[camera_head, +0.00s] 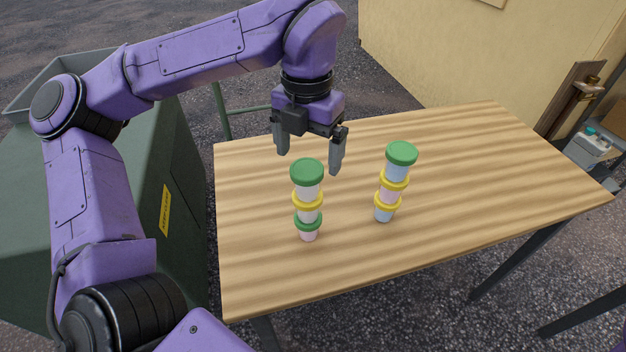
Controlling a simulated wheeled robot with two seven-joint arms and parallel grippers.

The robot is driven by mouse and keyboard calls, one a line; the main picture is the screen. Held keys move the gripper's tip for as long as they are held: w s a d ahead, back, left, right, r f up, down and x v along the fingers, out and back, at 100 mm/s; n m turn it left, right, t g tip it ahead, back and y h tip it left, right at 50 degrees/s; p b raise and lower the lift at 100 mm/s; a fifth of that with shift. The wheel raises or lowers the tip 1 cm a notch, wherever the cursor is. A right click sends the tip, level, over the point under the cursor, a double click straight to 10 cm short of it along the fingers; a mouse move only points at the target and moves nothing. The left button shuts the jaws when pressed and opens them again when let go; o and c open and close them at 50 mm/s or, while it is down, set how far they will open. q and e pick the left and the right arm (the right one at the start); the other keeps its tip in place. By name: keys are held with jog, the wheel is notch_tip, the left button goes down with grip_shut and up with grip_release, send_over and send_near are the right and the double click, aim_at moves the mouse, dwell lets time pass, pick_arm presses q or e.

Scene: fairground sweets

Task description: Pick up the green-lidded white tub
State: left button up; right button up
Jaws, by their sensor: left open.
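The green-lidded white tub (307,174) is on top of the left stack on the wooden table. Under it are a yellow-lidded whitish tub (308,205) and a green-lidded pale pink tub (308,228). My left gripper (309,161) points down with its fingers apart and empty. In the picture its fingertips are on either side of the top lid's upper edge. I cannot tell how far above or behind the lid they are. The lid is not hidden. My right gripper is not in view.
A second stack stands to the right: a green-lidded blue tub (400,158) on two yellow-lidded tubs, pink (392,187) and blue (386,209). The table (490,170) is otherwise bare. A dark green bin (180,185) stands left, a cream wall (470,50) behind.

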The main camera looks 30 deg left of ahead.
aim_at(306, 168)
pick_arm(q)
jog(key=f, duration=0.2)
jog(key=f+p, duration=0.1)
jog(key=f, duration=0.5)
jog(key=shift+w+a, duration=0.2)
jog(key=shift+a, duration=0.15)
jog(key=c, duration=1.1)
